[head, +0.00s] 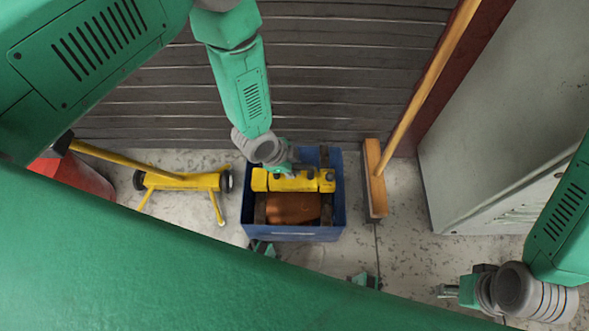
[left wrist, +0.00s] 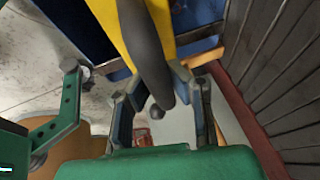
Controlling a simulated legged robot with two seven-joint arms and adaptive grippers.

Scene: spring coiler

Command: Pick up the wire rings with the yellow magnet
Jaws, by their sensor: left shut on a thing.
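My left gripper (head: 283,168) is shut on the yellow magnet (head: 293,181), a bar that sits over the far half of the blue crate (head: 338,205). In the left wrist view the fingers (left wrist: 160,92) close around a dark curved handle on the yellow magnet (left wrist: 135,25). In the head view a rusty-brown mass (head: 292,208) shows in the crate, in front of the magnet. I cannot make out single wire rings. Whether the magnet touches anything below is hidden. My right gripper (head: 447,291) is at the lower right, away from the crate; its opening is too small to judge.
A yellow wheeled frame (head: 182,181) with a long handle stands left of the crate, near a red object (head: 78,177). A wooden broom (head: 375,180) stands close to the crate's right. A grey cabinet (head: 490,150) is further right. A slatted wall (head: 330,80) rises behind.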

